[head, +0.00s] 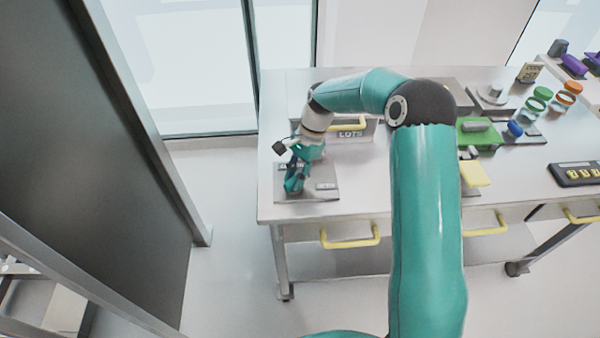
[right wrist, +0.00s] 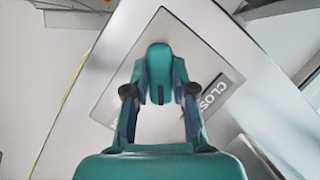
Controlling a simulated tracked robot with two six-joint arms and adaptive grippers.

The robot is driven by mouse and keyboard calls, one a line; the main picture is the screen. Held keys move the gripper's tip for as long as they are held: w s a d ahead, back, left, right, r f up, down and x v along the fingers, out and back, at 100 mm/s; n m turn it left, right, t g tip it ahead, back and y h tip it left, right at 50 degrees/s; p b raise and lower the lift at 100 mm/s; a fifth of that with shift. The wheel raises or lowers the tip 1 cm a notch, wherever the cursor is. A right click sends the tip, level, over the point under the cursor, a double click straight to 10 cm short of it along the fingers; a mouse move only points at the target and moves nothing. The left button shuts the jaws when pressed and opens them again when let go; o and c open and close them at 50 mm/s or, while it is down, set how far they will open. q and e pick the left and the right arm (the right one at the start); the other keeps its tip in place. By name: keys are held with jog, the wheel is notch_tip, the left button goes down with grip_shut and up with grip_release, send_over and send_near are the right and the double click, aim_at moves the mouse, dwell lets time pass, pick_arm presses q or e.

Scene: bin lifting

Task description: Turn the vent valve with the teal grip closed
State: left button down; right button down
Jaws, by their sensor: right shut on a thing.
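The vent valve's teal grip (right wrist: 158,66) is rounded and sits over a grey plate (right wrist: 205,55) in the right wrist view. My right gripper (right wrist: 163,88) is shut on this grip, one finger on each side. A dark label reading "CLOS…" (right wrist: 214,93) lies on the plate to the right of the grip, its end cut off from reading. In the head view my right gripper (head: 296,178) is over the plate (head: 318,196) at the table's left end and hides most of the grip. My left gripper is not in view.
The steel table (head: 375,205) has yellow drawer handles (head: 350,242) along its front. A box labelled "LOTS" (head: 352,133) stands behind the plate. A green block (head: 478,140), a yellow piece (head: 474,174) and several jars are to the right. A dark panel (head: 80,130) stands left of the table.

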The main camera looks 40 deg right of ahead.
jog(key=n+g, duration=0.1)
jog(key=n, duration=0.1)
jog(key=n+p, duration=0.1)
jog(key=n, duration=0.1)
jog(key=shift+a+f+n+g, duration=0.1)
jog(key=shift+a+n+g, duration=0.2)
jog(key=shift+a+g, duration=0.1)
jog(key=n+g+h, duration=0.1)
jog(key=n, duration=0.1)
jog(key=n+h, duration=0.1)
jog(key=n, duration=0.2)
jog(key=shift+n+g, duration=0.3)
jog(key=shift+g, duration=0.1)
jog(key=c, duration=1)
grip_release()
jog(key=shift+o, duration=0.2)
jog(key=shift+d, duration=0.1)
jog(key=shift+w, duration=0.1)
jog(key=v, duration=1.2)
